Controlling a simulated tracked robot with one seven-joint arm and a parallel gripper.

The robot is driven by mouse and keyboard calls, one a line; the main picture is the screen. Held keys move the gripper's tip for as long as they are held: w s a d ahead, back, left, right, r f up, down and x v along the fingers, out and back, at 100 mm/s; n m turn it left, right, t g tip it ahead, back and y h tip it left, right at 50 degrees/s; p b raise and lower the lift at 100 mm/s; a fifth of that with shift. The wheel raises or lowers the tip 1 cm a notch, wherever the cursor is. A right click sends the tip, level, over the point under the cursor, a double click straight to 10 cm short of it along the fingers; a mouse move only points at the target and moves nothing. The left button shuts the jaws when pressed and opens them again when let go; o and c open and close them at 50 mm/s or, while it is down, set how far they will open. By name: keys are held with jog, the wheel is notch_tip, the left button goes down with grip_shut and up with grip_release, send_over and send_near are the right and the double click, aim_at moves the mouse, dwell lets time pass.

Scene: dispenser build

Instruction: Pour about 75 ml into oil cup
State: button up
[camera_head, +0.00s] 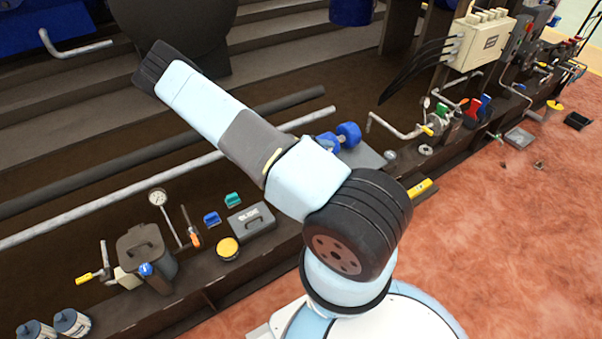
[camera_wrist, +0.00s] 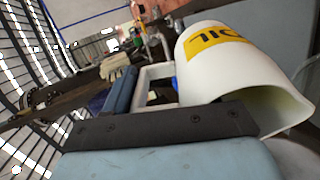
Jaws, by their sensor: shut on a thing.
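In the wrist view a white jug (camera_wrist: 235,55) with a yellow label reading OIL fills the right side. The lettering looks upside down, and the jug's wide open mouth faces the lower right. My gripper (camera_wrist: 150,98) is shut on the jug's pale handle (camera_wrist: 158,74). The jug's contents are hidden, and no stream shows. The head view shows neither the gripper nor the jug. I cannot tell which thing there is the oil cup; a round yellow-topped pot (camera_head: 228,249) stands on the dark ledge at the lower left.
On the ledge stand a dark lidded bucket (camera_head: 142,250), a grey labelled case (camera_head: 251,221), a dial gauge (camera_head: 158,197) and grey canisters (camera_head: 72,323). Long pipes (camera_head: 110,205) run behind them. A beige box (camera_head: 480,42) and valves crowd the upper right. The reddish floor (camera_head: 500,230) is mostly clear.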

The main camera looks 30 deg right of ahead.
jog(key=shift+w+a+h, duration=0.1)
jog(key=shift+a+h, duration=0.25)
jog(key=shift+h, duration=0.25)
jog(key=shift+w+a+r+g+h+b, duration=0.1)
jog(key=shift+a+r+g+h+b, duration=0.1)
jog(key=shift+a+r+h+b, duration=0.3)
jog(key=shift+w+a+r+g+h+b, duration=0.1)
jog(key=shift+a+r+g+h+b, duration=0.15)
jog(key=shift+a+h+b, duration=0.35)
dwell(2.2)
jog(key=shift+s+d+f+t+y, duration=0.15)
jog(key=shift+d+f+y, duration=0.15)
jog(key=shift+d+y, duration=0.2)
jog(key=shift+s+d+f+t+y, duration=0.1)
jog(key=shift+d+f+y, duration=0.2)
jog(key=shift+d+y, duration=0.15)
jog(key=shift+d+f+y, duration=0.15)
jog(key=shift+d+y, duration=0.25)
jog(key=shift+y, duration=0.05)
jog(key=shift+s+d+y, duration=0.1)
jog(key=shift+d+y, duration=0.15)
jog(key=shift+y, duration=0.25)
jog(key=shift+d+f+t+y, duration=0.25)
jog(key=shift+f+t+y, duration=0.1)
jog(key=shift+y, duration=0.15)
jog(key=shift+f, duration=0.1)
